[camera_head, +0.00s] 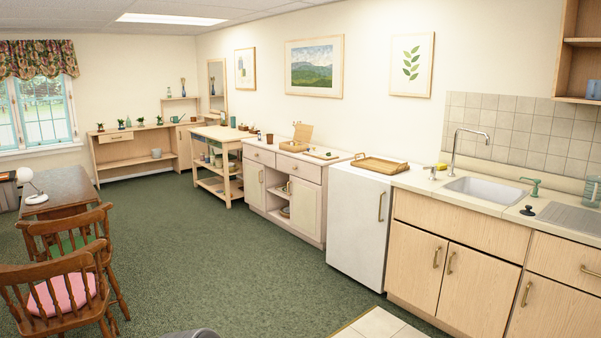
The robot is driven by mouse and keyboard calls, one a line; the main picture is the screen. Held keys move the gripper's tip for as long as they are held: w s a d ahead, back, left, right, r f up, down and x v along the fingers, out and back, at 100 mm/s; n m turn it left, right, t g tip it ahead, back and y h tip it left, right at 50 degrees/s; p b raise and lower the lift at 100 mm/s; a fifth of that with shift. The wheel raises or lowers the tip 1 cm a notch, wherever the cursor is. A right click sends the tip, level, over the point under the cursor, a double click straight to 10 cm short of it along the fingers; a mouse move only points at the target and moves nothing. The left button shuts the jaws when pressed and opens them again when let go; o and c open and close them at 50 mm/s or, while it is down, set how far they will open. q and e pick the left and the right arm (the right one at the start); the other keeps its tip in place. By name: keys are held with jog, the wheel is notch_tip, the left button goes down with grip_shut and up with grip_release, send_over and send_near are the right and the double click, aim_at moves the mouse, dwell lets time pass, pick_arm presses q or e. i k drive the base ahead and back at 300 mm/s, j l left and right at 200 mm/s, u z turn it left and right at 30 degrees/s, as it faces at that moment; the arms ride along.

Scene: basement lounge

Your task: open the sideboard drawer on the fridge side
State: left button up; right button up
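The pale sideboard (268,216) stands against the long wall, to the left of the white fridge (354,226). Its fridge-side drawer (299,169) is in the upper right of its front and looks closed, flush with the front. The other drawer (262,157) is to its left and also looks closed. Below them are doors and open shelves with dishes. The fridge's front corner stands close to the sideboard's right side. Neither of my grippers is in view.
Green carpet (200,255) lies clear in front of the sideboard. Wooden chairs (70,285) and a desk (58,185) stand at the left. A kitchen counter with a sink (487,190) fills the right. A tray (380,165) sits on the fridge.

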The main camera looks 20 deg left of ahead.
aim_at(311, 172)
jog(key=i+j+u, duration=0.1)
jog(key=i+u, duration=0.4)
jog(key=i, duration=0.75)
jog(key=i+j+u, duration=0.2)
jog(key=i, duration=0.35)
jog(key=i+u, duration=0.2)
jog(key=i, duration=0.35)
jog(key=i+l+u, duration=0.2)
jog(key=i, duration=0.35)
jog(key=i+u, duration=0.2)
jog(key=i, duration=0.35)
jog(key=i+l+u, duration=0.2)
jog(key=i, duration=0.35)
jog(key=i+z, duration=0.25)
jog(key=i, duration=0.2)
jog(key=i+z, duration=0.3)
jog(key=i, duration=0.2)
jog(key=i+j+z, duration=0.25)
jog(key=i, duration=0.2)
jog(key=i+z, duration=0.45)
jog(key=i+j+z, duration=0.25)
jog(key=z, duration=0.2)
jog(key=i+j+z, duration=0.65)
jog(key=z, duration=0.25)
jog(key=j, duration=0.1)
